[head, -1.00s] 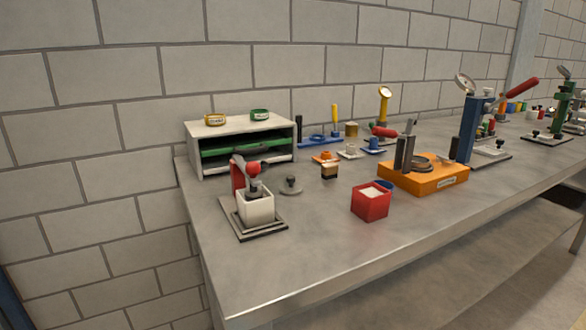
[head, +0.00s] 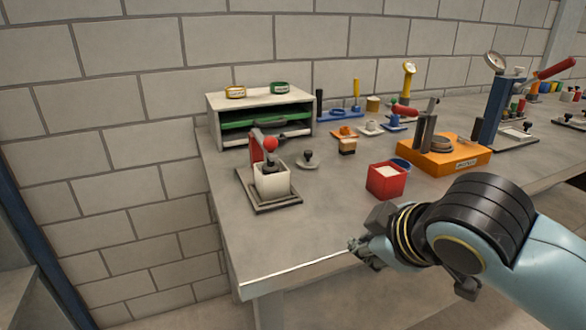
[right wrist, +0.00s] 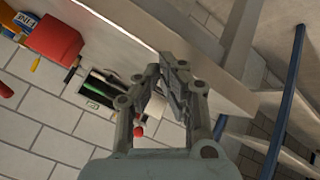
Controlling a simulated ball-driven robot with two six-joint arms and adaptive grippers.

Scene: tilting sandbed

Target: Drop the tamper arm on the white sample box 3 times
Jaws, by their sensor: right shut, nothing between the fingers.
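The white sample box (head: 271,181) stands on a dark square base plate (head: 284,206) near the left end of the bench. The tamper arm (head: 257,149) is a red post with a red ball knob (head: 270,143), and its dark head sits at the top of the box. Whether the head touches the box's contents cannot be told. My right gripper (head: 362,250) is at the bench's front edge, shut and empty, apart from the tamper. It also shows in the right wrist view (right wrist: 165,75). My left gripper is not in view.
A red box with white contents (head: 385,181) stands right of the tamper, near my right arm. An orange block (head: 442,157) is behind it. A shelf unit (head: 212,125) stands at the back left. The bench front left of my gripper is clear.

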